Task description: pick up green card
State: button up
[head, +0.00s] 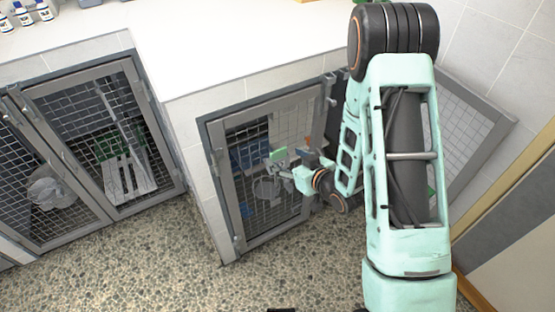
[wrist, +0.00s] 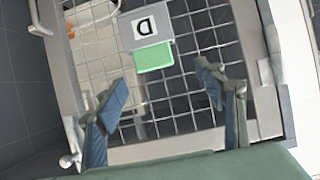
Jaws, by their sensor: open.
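The green card (wrist: 153,58) hangs at the lower edge of a grey holder (wrist: 152,28) marked with a letter D, in front of a wire mesh door, in the upper middle of the wrist view. The card also shows small in the head view (head: 278,154), by the mesh of the middle kennel door. My gripper (wrist: 162,94) is open and empty, its two blue-grey fingers spread below the card and either side of it in the wrist view. They appear apart from the card. In the head view my gripper (head: 281,169) is close to the card, partly hidden by its own wrist.
The mesh kennel door (head: 218,185) has a grey metal frame close to my gripper. A white counter (head: 215,40) overhangs the kennels. More kennel doors (head: 20,165) stand at left, with a slatted pallet (head: 130,177) behind the mesh. The speckled floor (head: 150,270) in front is clear.

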aim_at(279, 152)
jog(key=x, duration=0.7)
jog(key=shift+w+d+f, duration=0.2)
jog(key=shift+w+f, duration=0.1)
jog(key=shift+w, duration=0.2)
jog(key=c, duration=1.2)
jog(key=shift+r, duration=0.2)
